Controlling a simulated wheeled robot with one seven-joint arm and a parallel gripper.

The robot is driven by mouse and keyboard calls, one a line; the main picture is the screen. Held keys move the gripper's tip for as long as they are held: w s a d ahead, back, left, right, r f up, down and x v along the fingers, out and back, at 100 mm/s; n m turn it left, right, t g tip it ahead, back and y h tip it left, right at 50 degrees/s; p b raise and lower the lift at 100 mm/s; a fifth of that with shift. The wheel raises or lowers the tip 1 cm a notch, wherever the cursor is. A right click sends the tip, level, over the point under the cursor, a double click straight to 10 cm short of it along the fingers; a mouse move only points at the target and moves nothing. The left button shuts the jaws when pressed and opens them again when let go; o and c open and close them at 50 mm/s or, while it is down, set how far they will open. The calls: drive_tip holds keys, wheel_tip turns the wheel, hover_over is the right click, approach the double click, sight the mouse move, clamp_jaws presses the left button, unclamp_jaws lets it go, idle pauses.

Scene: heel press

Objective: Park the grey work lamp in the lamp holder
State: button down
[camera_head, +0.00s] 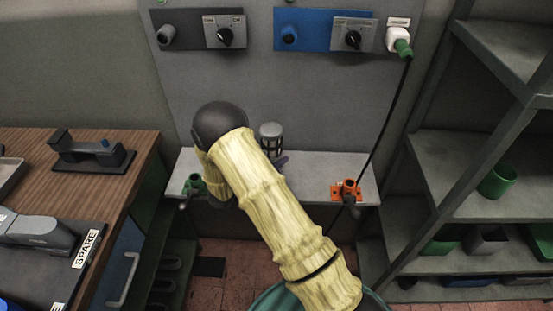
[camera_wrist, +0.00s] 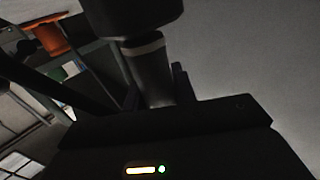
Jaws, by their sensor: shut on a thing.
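The grey work lamp (camera_head: 271,138) stands roughly upright over the shelf, its caged head showing just past my arm. My gripper (camera_wrist: 156,88) is shut on the lamp's grey handle (camera_wrist: 155,70) in the wrist view, with a dark wider part of the lamp above. An orange holder (camera_head: 347,190) sits at the shelf's right front edge, apart from the lamp. A green holder (camera_head: 194,186) sits at the left front edge. Which one is the lamp holder is not readable.
The grey shelf (camera_head: 315,168) is bare between lamp and orange holder. A black cable (camera_head: 386,118) hangs from a plug (camera_head: 398,40) down past the orange holder. A wooden bench (camera_head: 125,160) stands left, and a metal rack (camera_head: 452,170) with bins stands right.

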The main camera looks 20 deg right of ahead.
drive_tip(key=shift+s+f, duration=0.15)
drive_tip(key=shift+f, duration=0.25)
drive_tip(key=shift+s+f+b, duration=0.1)
drive_tip(key=shift+f+b, duration=0.2)
drive_tip(key=shift+s+f, duration=0.1)
drive_tip(key=shift+f, duration=0.05)
drive_tip(key=c, duration=1.1)
unclamp_jaws()
drive_tip(key=shift+o, duration=0.2)
drive_tip(key=shift+s+a+f, duration=0.1)
drive_tip(key=shift+s+a, duration=0.1)
drive_tip(key=shift+a, duration=0.25)
drive_tip(key=r+b+v, duration=0.1)
drive_tip(key=b+v, duration=0.1)
drive_tip(key=v, duration=1.4)
drive_tip(key=shift+a+r, duration=0.2)
drive_tip(key=shift+r, duration=0.2)
drive_tip(key=shift+w+a, duration=0.1)
